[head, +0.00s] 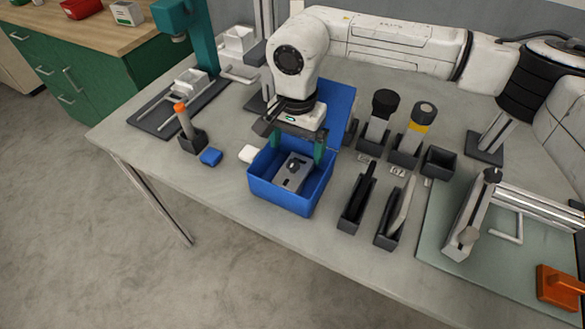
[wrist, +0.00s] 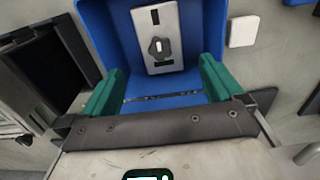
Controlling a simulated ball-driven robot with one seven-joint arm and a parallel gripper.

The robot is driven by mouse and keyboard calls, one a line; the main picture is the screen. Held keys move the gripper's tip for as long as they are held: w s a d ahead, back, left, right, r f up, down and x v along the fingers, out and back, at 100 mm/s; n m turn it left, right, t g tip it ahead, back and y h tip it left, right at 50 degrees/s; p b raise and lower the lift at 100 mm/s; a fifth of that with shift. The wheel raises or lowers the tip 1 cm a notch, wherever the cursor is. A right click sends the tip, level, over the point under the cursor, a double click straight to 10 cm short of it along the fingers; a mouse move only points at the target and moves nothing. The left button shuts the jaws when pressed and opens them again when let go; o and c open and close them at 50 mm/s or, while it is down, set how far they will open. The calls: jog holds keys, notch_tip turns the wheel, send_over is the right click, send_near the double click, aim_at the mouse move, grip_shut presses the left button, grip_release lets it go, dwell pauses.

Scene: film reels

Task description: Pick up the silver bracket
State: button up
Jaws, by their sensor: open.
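The silver bracket (head: 293,172) lies in a blue open box (head: 288,199) on the grey table. It is a flat metal plate with dark slots and a dark knob at its middle. In the wrist view the bracket (wrist: 158,38) is ahead of the fingers, inside the blue box (wrist: 105,30). My gripper (head: 300,152) is above the box's back part, pointing down, with its green fingers apart. In the wrist view my gripper (wrist: 158,85) shows nothing held between the fingers. How far the fingertips are above the box floor is hard to tell.
A blue lid (head: 338,108) stands up behind the box. Dark holders with tools (head: 356,200) stand close on the right. A white block (head: 248,154) and a small blue block (head: 210,157) lie on the left. The table front left is clear.

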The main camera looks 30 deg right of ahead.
aim_at(295, 161)
jog(key=shift+a+f+p, duration=0.15)
jog(key=shift+f+p, duration=0.25)
jog(key=shift+f, duration=1.7)
jog(key=shift+a+f+p, duration=0.1)
jog(key=shift+f+p, duration=0.25)
jog(key=shift+f, duration=1.7)
jog(key=c, duration=1.2)
jog(key=shift+c, duration=0.3)
jog(key=shift+r, duration=0.15)
